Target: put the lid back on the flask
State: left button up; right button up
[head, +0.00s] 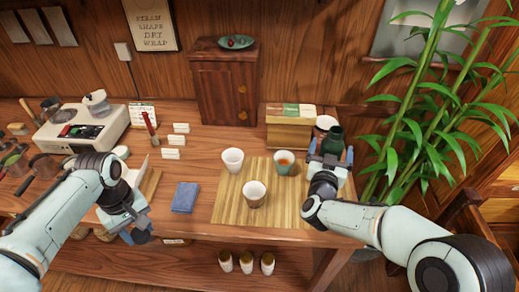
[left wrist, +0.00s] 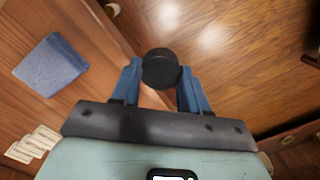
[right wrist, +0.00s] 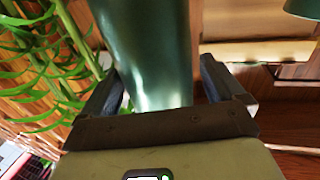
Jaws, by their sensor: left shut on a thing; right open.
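The dark green flask (head: 334,136) stands upright near the right end of the table, beside the bamboo mat. My right gripper (head: 331,157) is open, with a finger on each side of the flask; the right wrist view shows the flask's green body (right wrist: 148,50) between the spread fingers. My left gripper (head: 134,234) is shut on the round black lid (left wrist: 161,68), held between its blue fingers in the left wrist view. In the head view the lid (head: 142,237) is at the table's front edge, left of the blue cloth, far from the flask.
A bamboo mat (head: 230,207) holds several cups, including a white one (head: 254,194) and a green one with tea (head: 284,162). A folded blue cloth (head: 186,197) lies between my grippers. A box (head: 290,135) stands behind the mat. Bamboo plant (head: 420,110) is at right.

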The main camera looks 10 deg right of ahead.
jog(key=shift+r, duration=0.1)
jog(key=c, duration=1.5)
jog(key=shift+r, duration=0.2)
